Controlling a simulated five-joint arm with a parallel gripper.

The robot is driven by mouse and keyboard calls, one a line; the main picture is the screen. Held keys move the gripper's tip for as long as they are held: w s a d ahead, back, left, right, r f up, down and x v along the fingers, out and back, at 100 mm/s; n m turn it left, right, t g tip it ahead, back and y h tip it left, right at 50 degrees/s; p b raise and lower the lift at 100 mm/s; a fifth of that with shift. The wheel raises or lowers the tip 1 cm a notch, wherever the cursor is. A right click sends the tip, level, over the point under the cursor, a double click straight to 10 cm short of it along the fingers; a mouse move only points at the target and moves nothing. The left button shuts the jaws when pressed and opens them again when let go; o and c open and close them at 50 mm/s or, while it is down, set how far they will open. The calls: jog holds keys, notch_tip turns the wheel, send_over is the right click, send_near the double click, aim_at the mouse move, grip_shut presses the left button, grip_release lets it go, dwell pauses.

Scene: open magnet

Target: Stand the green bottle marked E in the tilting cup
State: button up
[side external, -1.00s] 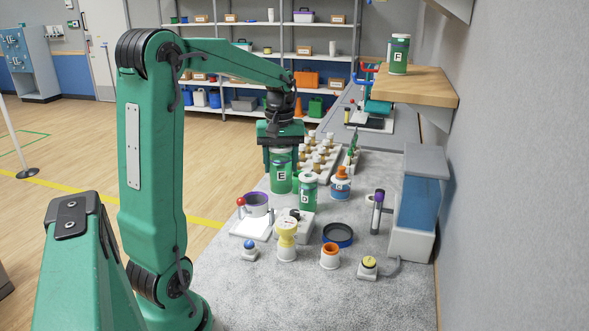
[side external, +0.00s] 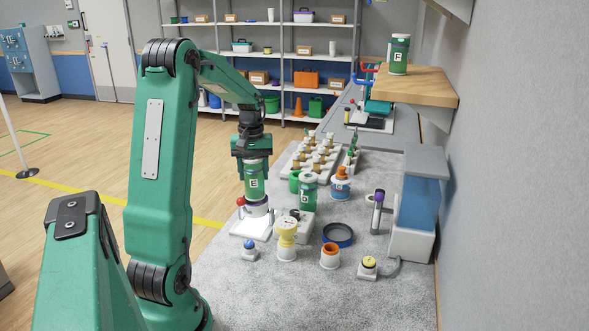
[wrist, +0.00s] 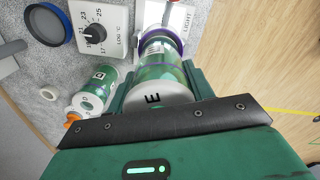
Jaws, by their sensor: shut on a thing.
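The green bottle marked E (side external: 253,182) is upright in my gripper (side external: 252,165), which is shut on it. The wrist view shows its E-marked top (wrist: 158,97) close to the jaws. The tilting cup (side external: 257,210) is pale, on a white base with a red-knobbed lever, directly below the bottle. The bottle's lower end is at the cup's mouth and hides most of the rim. A purple ring (wrist: 165,38) shows around that end in the wrist view. I cannot tell how deep the bottle is in the cup.
A grey box with a dial (wrist: 100,25) is beside the cup. A third green bottle (side external: 398,56) is on the wooden shelf.

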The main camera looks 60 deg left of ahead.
aim_at(254, 184)
jog(key=shift+a+f, duration=0.1)
jog(key=shift+f, duration=1.95)
jog(key=shift+f, duration=0.3)
jog(key=o, duration=1.2)
notch_tip(254, 184, up, 13)
jog(key=shift+f, duration=0.15)
